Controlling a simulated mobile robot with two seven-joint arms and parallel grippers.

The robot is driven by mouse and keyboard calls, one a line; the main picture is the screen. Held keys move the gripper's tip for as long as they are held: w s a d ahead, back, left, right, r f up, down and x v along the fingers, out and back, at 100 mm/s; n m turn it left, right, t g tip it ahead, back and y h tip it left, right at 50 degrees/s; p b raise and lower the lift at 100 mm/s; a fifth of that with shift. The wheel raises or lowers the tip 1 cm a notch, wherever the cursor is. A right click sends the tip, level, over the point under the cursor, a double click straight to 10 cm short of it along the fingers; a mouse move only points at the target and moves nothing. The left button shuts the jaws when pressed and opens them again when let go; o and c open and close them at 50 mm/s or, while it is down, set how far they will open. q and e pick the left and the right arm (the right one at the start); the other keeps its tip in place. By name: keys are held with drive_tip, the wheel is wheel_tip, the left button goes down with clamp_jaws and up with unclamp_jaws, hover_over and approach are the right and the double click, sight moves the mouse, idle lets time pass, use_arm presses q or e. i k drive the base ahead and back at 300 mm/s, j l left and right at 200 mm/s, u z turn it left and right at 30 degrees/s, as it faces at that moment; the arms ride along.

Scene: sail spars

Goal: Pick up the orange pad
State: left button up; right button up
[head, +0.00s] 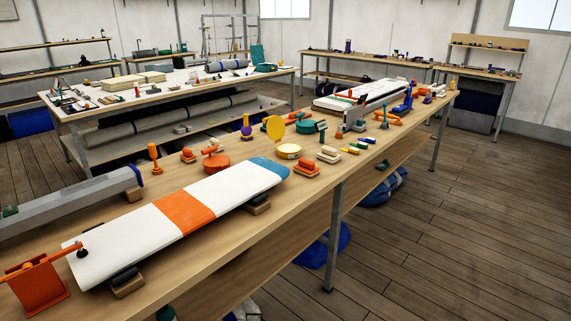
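Several orange things lie on the near workbench, and I cannot tell for sure which is the orange pad. A small orange block-shaped pad (306,168) sits near the right edge, just right of the blue end of the long board. A smaller orange piece (188,155) stands farther back, behind the board. A round orange-red can or disc (216,162) lies beside it. Neither of my grippers shows in the head view.
A long white board (120,249) with orange and blue bands rests on dark-topped blocks. A grey spar (70,205) lies to its left. An orange bracket (38,287) stands at the front left. Wooden floor (450,240) is clear at right.

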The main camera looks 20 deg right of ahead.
sight(306, 168)
drive_tip(key=i+l+u, duration=0.1)
drive_tip(key=l, duration=0.25)
drive_tip(key=i+l+u, duration=0.2)
drive_tip(key=l, duration=0.45)
drive_tip(key=i+l+u, duration=0.1)
drive_tip(key=l, duration=0.3)
drive_tip(key=i+l+u, duration=0.1)
drive_tip(key=l, duration=0.25)
drive_tip(key=i+l, duration=0.1)
drive_tip(key=l, duration=0.25)
drive_tip(key=i+l, duration=0.1)
drive_tip(key=l, duration=0.25)
drive_tip(key=i+l, duration=0.15)
drive_tip(key=l, duration=0.25)
drive_tip(key=i+l, duration=0.1)
drive_tip(key=l, duration=0.25)
drive_tip(key=i+l+u, duration=0.1)
drive_tip(key=l, duration=0.25)
